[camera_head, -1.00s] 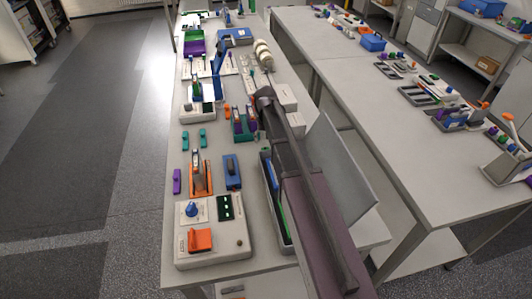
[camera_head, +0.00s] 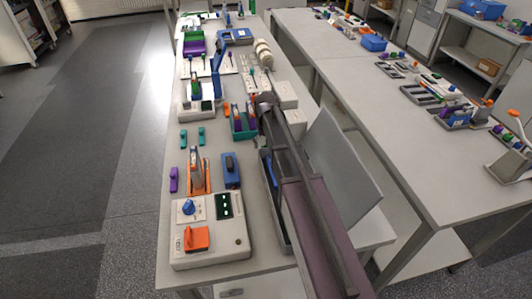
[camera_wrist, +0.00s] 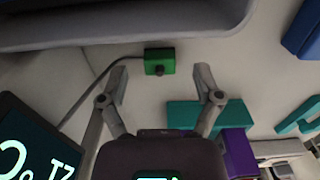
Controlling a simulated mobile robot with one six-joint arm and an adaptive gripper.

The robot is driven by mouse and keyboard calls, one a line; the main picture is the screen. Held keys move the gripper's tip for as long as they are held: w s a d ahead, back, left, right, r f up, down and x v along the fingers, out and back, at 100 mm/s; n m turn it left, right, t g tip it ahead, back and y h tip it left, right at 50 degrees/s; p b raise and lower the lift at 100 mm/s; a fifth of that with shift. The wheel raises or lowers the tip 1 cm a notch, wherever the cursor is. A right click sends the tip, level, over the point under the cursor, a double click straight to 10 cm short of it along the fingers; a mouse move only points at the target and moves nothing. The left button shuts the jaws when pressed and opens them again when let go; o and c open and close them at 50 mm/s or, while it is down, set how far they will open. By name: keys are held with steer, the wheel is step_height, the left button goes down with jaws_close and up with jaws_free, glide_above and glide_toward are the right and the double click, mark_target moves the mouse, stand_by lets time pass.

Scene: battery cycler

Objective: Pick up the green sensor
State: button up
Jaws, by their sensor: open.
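The green sensor (camera_wrist: 159,62) is a small green block with a dark round knob, lying on the pale table top in the wrist view. A thin dark cable runs from its left side. My gripper (camera_wrist: 162,82) is open, with one finger to the left and one to the right of the sensor in the picture. The fingertips are apart from it, and nothing is held. In the head view my gripper (camera_head: 268,100) is over the bench near a teal rack, seen from behind. I cannot make out the sensor there; my arm probably hides it.
In the wrist view a grey tray (camera_wrist: 210,42) lies just beyond the sensor. A teal part (camera_wrist: 190,113) is near the right finger, and a dark lit display (camera_wrist: 35,145) is at lower left. The head view shows a teal rack (camera_head: 241,133) and white boxes (camera_head: 284,95) close by.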

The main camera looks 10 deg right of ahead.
steer(key=shift+f+b, duration=0.35)
steer(key=shift+f, duration=0.25)
jaws_close()
stand_by(0.3)
